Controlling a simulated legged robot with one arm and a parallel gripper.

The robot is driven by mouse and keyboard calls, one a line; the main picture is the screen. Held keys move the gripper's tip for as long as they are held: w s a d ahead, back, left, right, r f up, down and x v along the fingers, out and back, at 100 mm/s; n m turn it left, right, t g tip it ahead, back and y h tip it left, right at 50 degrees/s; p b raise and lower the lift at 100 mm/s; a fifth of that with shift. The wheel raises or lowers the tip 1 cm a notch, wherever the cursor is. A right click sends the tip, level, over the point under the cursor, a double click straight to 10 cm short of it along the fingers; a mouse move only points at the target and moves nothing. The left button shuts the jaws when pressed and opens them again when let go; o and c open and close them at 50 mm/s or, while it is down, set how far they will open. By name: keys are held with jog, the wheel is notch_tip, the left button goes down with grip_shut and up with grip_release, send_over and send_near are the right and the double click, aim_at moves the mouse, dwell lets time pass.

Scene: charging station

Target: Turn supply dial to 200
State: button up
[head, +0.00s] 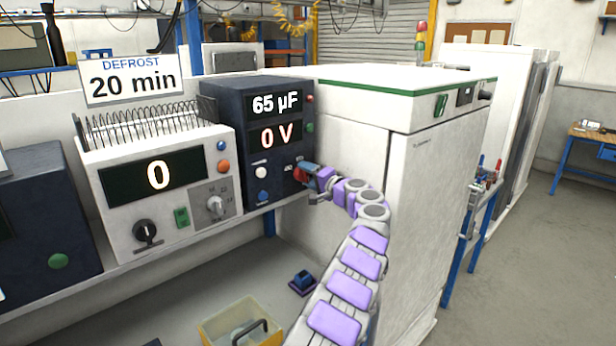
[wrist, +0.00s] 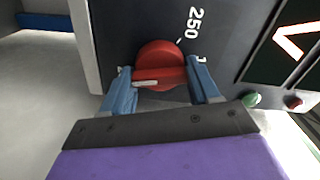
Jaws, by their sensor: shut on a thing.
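The supply dial is a red round knob with a raised grip bar and a pale pointer line. It sits low on the right of the dark supply unit (head: 223,98), whose displays read "65 µF" and "0 V". In the wrist view the red dial (wrist: 160,65) is between the two blue fingers of my gripper (wrist: 162,85), which is shut on it. A "250" mark shows just right of the dial; another mark is mostly hidden by the right finger. In the head view my gripper (head: 308,178) covers much of the dial.
A white unit (head: 158,195) reading "0" stands left of the supply unit, under a "DEFROST 20 min" sign (head: 132,78). A large white cabinet (head: 350,150) stands close on the right. A yellow bin (head: 240,322) is below the shelf. Open floor lies at far right.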

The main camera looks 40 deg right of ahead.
jog(key=shift+f+n, duration=0.25)
jog(key=shift+n, duration=1.05)
jog(key=o, duration=0.9)
jog(key=shift+d, duration=0.1)
jog(key=shift+o, duration=0.6)
jog(key=shift+r, duration=0.15)
jog(key=shift+s+r, duration=0.1)
